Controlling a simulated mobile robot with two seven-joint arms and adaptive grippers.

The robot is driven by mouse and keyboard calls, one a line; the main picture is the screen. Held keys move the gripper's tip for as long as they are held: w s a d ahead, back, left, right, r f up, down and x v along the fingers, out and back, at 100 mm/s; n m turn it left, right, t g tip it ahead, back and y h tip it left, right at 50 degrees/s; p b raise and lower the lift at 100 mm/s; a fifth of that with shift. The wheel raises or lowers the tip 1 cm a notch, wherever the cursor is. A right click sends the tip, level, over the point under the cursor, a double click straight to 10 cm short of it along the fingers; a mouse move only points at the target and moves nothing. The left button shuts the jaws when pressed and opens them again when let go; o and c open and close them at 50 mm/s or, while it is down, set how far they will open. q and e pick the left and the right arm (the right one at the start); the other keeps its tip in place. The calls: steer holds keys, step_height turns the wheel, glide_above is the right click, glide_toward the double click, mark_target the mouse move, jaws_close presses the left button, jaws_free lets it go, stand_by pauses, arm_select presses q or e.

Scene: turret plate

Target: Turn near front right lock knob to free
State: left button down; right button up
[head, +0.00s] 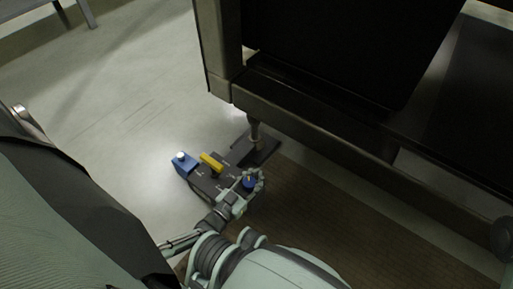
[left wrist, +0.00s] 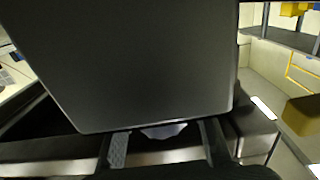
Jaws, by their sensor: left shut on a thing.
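A large dark frame (head: 300,125) overhangs close by on the right, with a leg foot (head: 256,145) behind the gripper. Open floor lies left.

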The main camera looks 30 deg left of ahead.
mark_target(244, 187)
arm_select(q)
steer(key=m+h, duration=0.1)
steer(key=h, duration=0.1)
steer(key=shift+d+m+h, duration=0.15)
steer(key=shift+m+h, duration=0.15)
steer(key=shift+d+m+g+h, duration=0.25)
steer(key=shift+m+h, duration=0.15)
steer(key=shift+h, duration=0.2)
steer(key=shift+d+m+g+h, duration=0.15)
steer(key=shift+m+g+h, duration=0.1)
steer(key=shift+m+h, duration=0.25)
steer(key=c, duration=1)
jaws_free()
steer(key=shift+s+a, duration=0.1)
steer(key=shift+s, duration=0.05)
steer(key=v, duration=1.1)
steer(key=shift+s+a, duration=0.1)
steer(key=shift+s, duration=0.25)
